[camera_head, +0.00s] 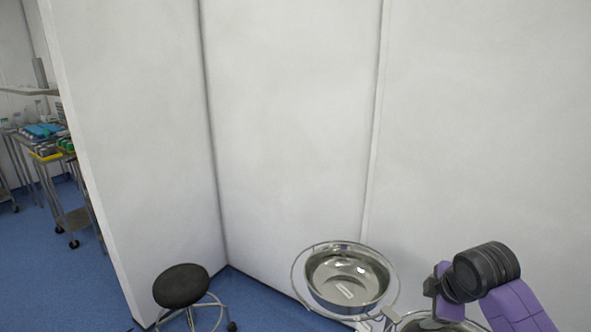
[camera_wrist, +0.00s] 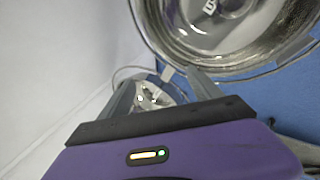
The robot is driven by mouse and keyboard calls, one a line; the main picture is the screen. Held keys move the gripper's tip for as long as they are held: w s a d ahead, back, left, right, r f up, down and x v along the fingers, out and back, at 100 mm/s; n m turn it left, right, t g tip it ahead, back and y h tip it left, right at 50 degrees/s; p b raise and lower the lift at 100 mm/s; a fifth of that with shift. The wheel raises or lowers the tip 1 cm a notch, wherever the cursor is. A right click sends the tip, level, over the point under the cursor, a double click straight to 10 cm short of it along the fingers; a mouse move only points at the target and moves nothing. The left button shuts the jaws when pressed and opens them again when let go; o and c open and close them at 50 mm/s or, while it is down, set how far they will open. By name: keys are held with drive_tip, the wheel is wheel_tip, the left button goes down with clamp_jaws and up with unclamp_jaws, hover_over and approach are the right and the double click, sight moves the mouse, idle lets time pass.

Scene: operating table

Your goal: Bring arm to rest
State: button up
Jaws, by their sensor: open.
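My arm with its purple and black links enters at the lower right of the head view, beside two steel basins. The fingers of my gripper (camera_wrist: 158,78) show in the wrist view. They are apart with a gap between them and hold nothing. In the head view I cannot make out the fingertips.
A shiny steel basin (camera_head: 345,278) in a ring stand holds a small pale object. A second basin (camera_head: 432,322) is partly cut off below my arm. A black-topped stool (camera_head: 181,286) stands left of them. White wall panels (camera_head: 290,120) stand close behind. Loaded trolleys (camera_head: 72,215) are far left.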

drive_tip(key=w+a+r+m+t+y, duration=0.1)
drive_tip(key=a+r+m+t, duration=0.15)
drive_tip(key=a, duration=0.25)
drive_tip(key=w+a+r+m+t+y, duration=0.2)
drive_tip(key=a+m+t, duration=0.1)
drive_tip(key=a+t, duration=0.15)
drive_tip(key=s+a+r+m+t+h, duration=0.1)
drive_tip(key=s+a+r+m+t, duration=0.1)
drive_tip(key=s+a+m+t, duration=0.35)
drive_tip(key=s+d+f+m+g, duration=0.1)
drive_tip(key=s+f, duration=0.1)
drive_tip(key=s, duration=2)
drive_tip(key=s+d+f+m+g+h, duration=0.1)
drive_tip(key=s+f+m+g, duration=0.1)
drive_tip(key=s, duration=2)
drive_tip(key=shift+s+d+f, duration=0.25)
drive_tip(key=shift+s+f, duration=0.15)
drive_tip(key=shift+f, duration=0.05)
drive_tip(key=shift+g, duration=0.25)
drive_tip(key=shift+c, duration=0.4)
